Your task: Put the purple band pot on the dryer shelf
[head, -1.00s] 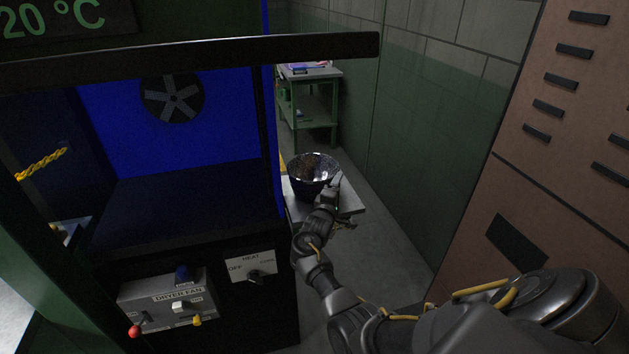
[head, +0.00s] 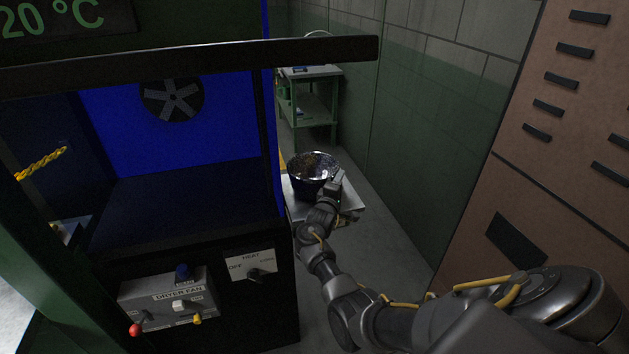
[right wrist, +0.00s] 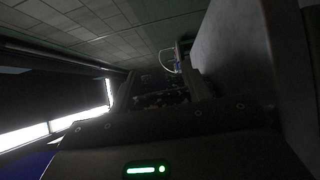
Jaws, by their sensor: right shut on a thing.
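A dark, shiny pot (head: 312,172) with a dark purplish-blue outside is at a small pale table (head: 354,204) to the right of the dryer; I cannot tell whether it touches the table. My right gripper (head: 338,186) is shut on the pot's right side. In the right wrist view the right gripper (right wrist: 172,92) shows dimly, with a dark speckled surface between its fingers. The dryer shelf (head: 185,205) is a bare dark surface in front of a blue back wall. My left gripper is not in view.
A dark bar (head: 190,58) crosses the front of the dryer opening. The dryer's blue-edged right side (head: 272,130) stands between the shelf and the pot. A dryer fan switch box (head: 168,298) is below. A green shelf rack (head: 312,100) stands behind, and a brown cabinet (head: 560,150) at right.

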